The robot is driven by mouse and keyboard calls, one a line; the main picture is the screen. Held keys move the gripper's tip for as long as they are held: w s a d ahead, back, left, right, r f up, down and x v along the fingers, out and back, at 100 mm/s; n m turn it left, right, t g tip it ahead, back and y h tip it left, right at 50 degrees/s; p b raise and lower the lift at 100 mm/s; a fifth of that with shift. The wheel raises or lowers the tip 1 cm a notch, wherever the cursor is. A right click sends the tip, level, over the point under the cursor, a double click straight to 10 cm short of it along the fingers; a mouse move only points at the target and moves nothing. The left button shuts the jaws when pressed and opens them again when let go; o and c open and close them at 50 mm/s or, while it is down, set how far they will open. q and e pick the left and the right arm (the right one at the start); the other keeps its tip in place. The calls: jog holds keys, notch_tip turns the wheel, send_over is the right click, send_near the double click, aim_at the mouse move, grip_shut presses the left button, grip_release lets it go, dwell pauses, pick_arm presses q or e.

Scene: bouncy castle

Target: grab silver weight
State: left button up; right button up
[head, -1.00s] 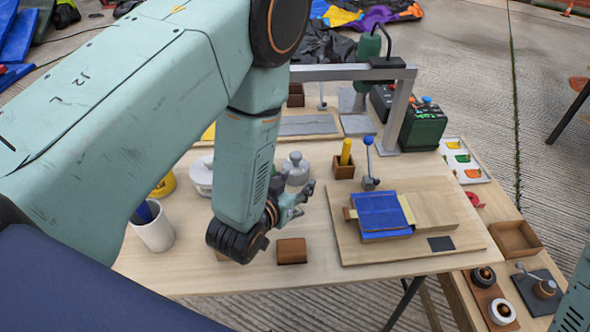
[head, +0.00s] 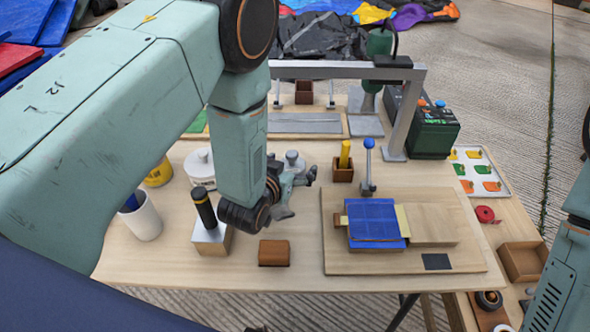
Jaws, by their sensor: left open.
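The silver weight (head: 293,161), a small round metal piece with a knob on top, stands on the wooden table behind my left gripper. Its lower part is hidden by the gripper. My left gripper (head: 301,194) is open and empty, its fingers pointing right, above the table and on the near side of the weight. I cannot tell whether they touch. My right arm shows at the right edge, but its gripper is out of view.
A white round pot (head: 200,168) and a black-handled metal block (head: 212,236) stand left of the gripper. A brown block (head: 274,253) lies in front. A yellow stick in a brown holder (head: 343,173) and a board with blue cloth (head: 375,222) are to the right.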

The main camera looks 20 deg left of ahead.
pick_arm(q)
jog(key=shift+w+a+f, duration=0.35)
jog(key=shift+w+a, duration=0.05)
jog(key=shift+a, duration=0.1)
jog(key=shift+s+d+r, duration=0.1)
jog(key=shift+d+r, duration=0.05)
jog(key=shift+d, duration=0.2)
jog(key=c, duration=0.4)
jog(key=shift+a, duration=0.3)
jog(key=c, duration=0.4)
jog(key=shift+d, duration=0.2)
jog(key=c, duration=1.1)
jog(key=shift+r, duration=0.1)
